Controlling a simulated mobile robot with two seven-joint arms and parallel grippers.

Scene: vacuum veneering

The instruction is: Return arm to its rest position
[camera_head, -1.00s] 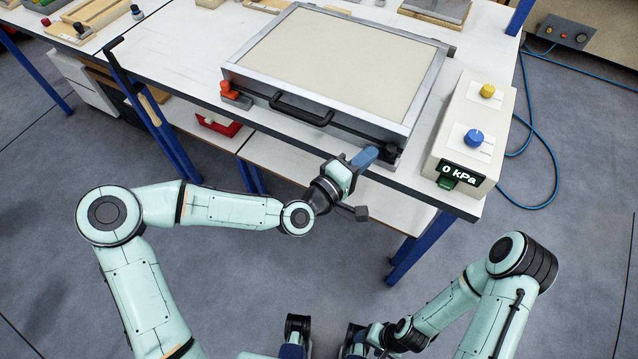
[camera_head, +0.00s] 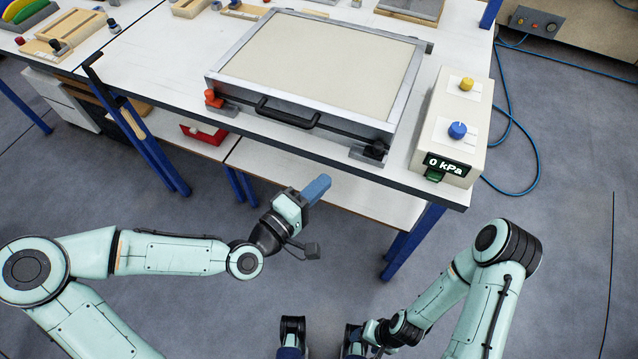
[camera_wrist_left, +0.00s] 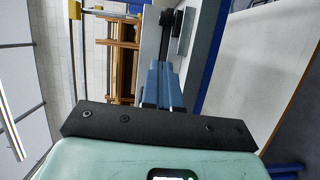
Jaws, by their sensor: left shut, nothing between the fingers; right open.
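My left gripper (camera_head: 316,189) is in front of the workbench's front edge, apart from it, with its blue fingers together and nothing between them. The fingers also show shut in the left wrist view (camera_wrist_left: 161,85). The left arm comes in from the left, bent at the elbow. My right arm is folded at the lower right. My right gripper (camera_head: 352,340) is low at the bottom edge, only partly in view, with its fingers apart and nothing seen between them.
The vacuum press (camera_head: 395,105) lies closed on the white workbench, with a black front handle (camera_head: 288,112) and an orange clamp (camera_head: 213,98). A control box (camera_head: 475,110) beside it reads 0 kPa. A red box (camera_head: 204,134) sits on the lower shelf. Floor in front is clear.

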